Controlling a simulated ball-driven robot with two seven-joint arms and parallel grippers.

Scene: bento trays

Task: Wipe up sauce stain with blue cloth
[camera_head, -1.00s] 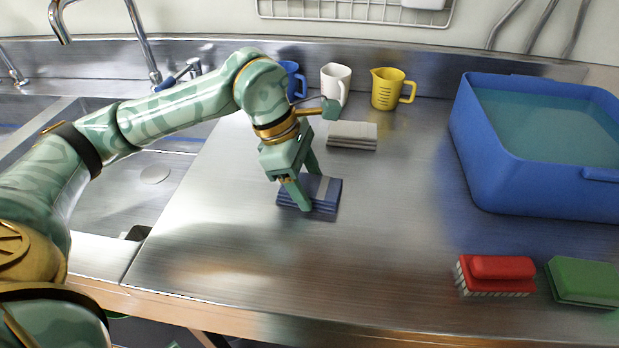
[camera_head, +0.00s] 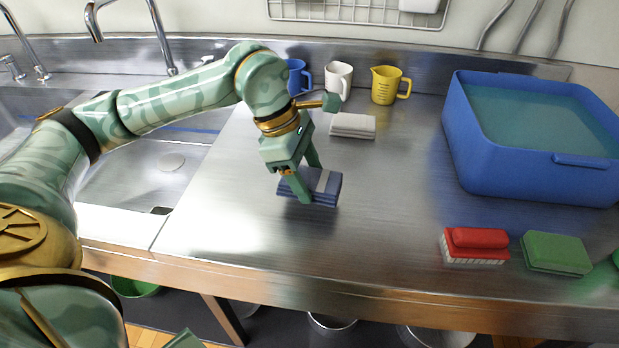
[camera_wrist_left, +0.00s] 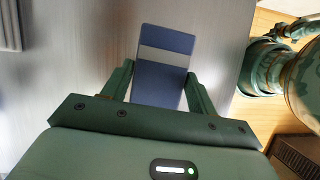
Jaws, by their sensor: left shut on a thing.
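The folded blue cloth (camera_head: 325,190) with a pale stripe is over the steel counter, left of its middle. My left gripper (camera_head: 310,185) is shut on it, one finger on each side. In the left wrist view the cloth (camera_wrist_left: 163,60) sticks out between the two fingers of the gripper (camera_wrist_left: 160,90). I cannot tell whether its underside touches the counter. No sauce stain shows clearly in any view. My right gripper is not in view.
A folded grey-white cloth (camera_head: 353,126), a blue mug (camera_head: 296,75), a white mug (camera_head: 339,77) and a yellow jug (camera_head: 385,85) stand behind. A blue water tub (camera_head: 510,165), red brush (camera_head: 476,244) and green sponge (camera_head: 556,254) are right. The middle counter is clear.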

